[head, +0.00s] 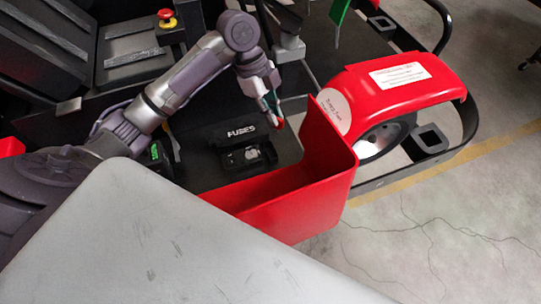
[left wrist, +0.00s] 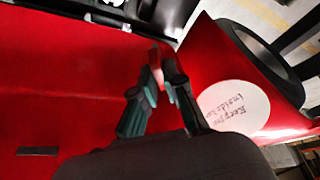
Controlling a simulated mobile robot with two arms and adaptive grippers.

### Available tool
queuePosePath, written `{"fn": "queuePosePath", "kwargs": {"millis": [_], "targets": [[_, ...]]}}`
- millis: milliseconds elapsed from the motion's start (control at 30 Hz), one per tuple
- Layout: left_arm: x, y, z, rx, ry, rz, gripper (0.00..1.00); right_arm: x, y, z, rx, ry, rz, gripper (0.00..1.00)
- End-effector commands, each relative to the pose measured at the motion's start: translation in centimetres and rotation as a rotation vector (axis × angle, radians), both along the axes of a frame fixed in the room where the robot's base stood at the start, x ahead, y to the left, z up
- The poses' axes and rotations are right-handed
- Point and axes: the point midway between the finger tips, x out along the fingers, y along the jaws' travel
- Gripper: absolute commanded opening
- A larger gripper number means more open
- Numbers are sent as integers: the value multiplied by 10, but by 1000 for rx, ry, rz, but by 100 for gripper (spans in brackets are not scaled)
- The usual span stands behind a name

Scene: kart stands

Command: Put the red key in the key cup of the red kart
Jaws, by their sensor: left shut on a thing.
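My left gripper (head: 272,103) reaches in from the left and points down, just left of the red kart's upright panel. It is shut on a small red piece, the red key (head: 279,123). In the left wrist view the red key (left wrist: 155,62) shows at the fingertips of my left gripper (left wrist: 158,85), with red surfaces of the kart behind it. The red kart's bodywork shows as a red fender (head: 385,85) and an open-topped red box (head: 300,205). I cannot make out a key cup for sure. My right gripper is out of view.
A black fuse box (head: 238,133) sits open on the dark kart floor left of the red box. A red stop button (head: 166,15) stands at the back left. A grey surface (head: 150,240) fills the front.

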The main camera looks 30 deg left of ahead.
Motion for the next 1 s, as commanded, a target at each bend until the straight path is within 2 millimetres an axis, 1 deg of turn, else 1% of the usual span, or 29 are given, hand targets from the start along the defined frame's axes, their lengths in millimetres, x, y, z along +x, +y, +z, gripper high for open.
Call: {"fn": "queuePosePath", "kwargs": {"millis": [33,100,200,333,467,600,700,933,1000], "targets": [[2,1,-5,-3,2,-110,0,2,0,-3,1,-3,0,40],[3,4,-11,-1,1,-269,0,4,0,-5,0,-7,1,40],[3,6,-17,1,-2,-455,0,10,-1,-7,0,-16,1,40],[2,9,-21,2,-3,-604,0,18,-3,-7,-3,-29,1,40],[2,10,-32,0,0,-657,0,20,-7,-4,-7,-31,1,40],[1,10,-59,0,1,-662,0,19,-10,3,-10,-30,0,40],[1,10,-74,2,-1,-661,0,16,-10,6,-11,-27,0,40],[2,10,-94,2,-3,-659,0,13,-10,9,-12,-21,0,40],[1,10,-103,1,-1,-660,0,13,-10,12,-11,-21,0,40]]}}
